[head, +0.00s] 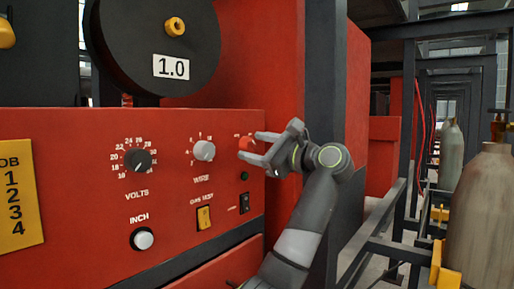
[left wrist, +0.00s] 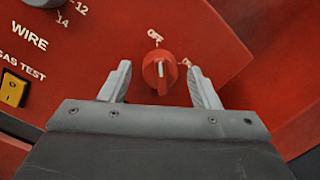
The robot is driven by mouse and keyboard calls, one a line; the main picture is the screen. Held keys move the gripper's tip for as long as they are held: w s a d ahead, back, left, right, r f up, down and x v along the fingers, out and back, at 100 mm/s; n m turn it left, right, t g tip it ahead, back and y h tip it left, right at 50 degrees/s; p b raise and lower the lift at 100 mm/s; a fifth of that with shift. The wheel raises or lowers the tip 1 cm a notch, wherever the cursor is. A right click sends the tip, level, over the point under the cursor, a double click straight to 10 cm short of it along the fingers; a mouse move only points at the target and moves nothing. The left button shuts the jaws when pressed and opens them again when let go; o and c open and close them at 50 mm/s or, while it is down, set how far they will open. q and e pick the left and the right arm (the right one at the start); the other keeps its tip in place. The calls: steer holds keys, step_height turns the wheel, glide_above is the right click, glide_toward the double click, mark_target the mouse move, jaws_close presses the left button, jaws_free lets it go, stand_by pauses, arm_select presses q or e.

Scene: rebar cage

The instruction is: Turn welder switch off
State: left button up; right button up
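The welder switch is a round red knob (left wrist: 160,72) with a white pointer line, on the red welder panel (head: 70,190). In the left wrist view the line runs nearly straight up and down. A small white label sits above the knob; another at its right is partly hidden by a finger. The knob also shows in the head view (head: 246,144), partly behind the fingers. My left gripper (head: 262,146) is open, with one finger on each side of the knob, apart from it in the left wrist view (left wrist: 160,78). My right gripper is not in view.
The panel also has a black volts dial (head: 138,160), a grey wire dial (head: 204,150), an inch button (head: 143,239), a yellow gas test switch (head: 204,217) and a black rocker switch (head: 244,203). A dark post (head: 325,90) stands right of the panel. Gas cylinders (head: 480,205) stand farther right.

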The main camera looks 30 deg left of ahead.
arm_select(q)
steer(key=s+d+f+b, duration=0.1)
steer(key=d+b, duration=0.2)
steer(key=d, duration=1.4)
steer(key=shift+s+d+f, duration=0.15)
steer(key=shift+s+f, duration=0.05)
steer(key=shift+f, duration=0.15)
